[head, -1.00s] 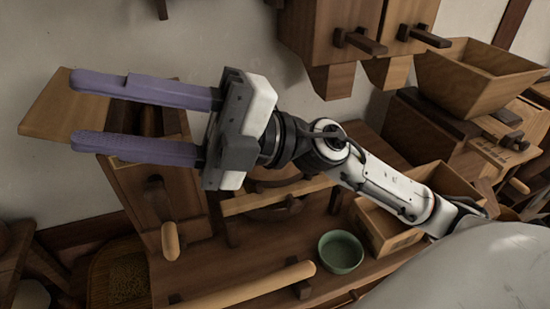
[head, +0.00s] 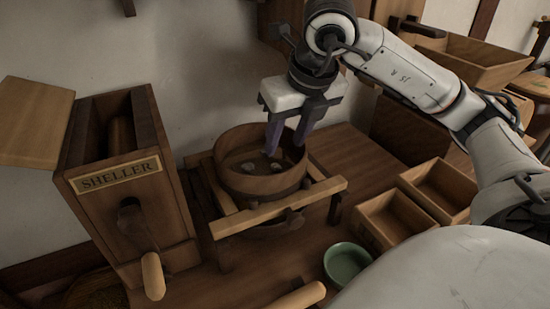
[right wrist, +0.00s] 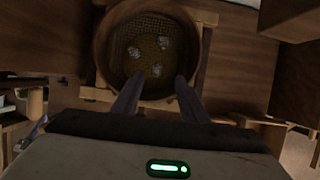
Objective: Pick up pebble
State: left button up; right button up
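Three pale pebbles lie apart on the mesh inside a round wooden sieve (head: 262,187). In the right wrist view the left pebble (right wrist: 134,52), the upper right pebble (right wrist: 165,42) and the lower pebble (right wrist: 156,70) all show. In the head view two show, the left pebble (head: 248,167) and the right pebble (head: 276,168). My right gripper (head: 284,148) points down over the sieve, with its purple fingers apart and nothing between them. Its fingertips reach to about the sieve's opening; their exact height above the pebbles I cannot tell. My left gripper is in neither view.
The sieve sits on a wooden frame (head: 232,226) on the bench. A box marked SHELLER (head: 110,215) with a crank stands to the left. A green bowl (head: 346,262) and two open wooden trays (head: 388,217) are at the right. A hopper (head: 478,55) stands behind.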

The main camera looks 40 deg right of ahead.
aim_at(276, 165)
jog(key=x, duration=0.7)
jog(key=shift+s+a+f, duration=0.1)
jog(key=shift+s+a, duration=0.1)
jog(key=shift+a, duration=0.1)
grip_shut()
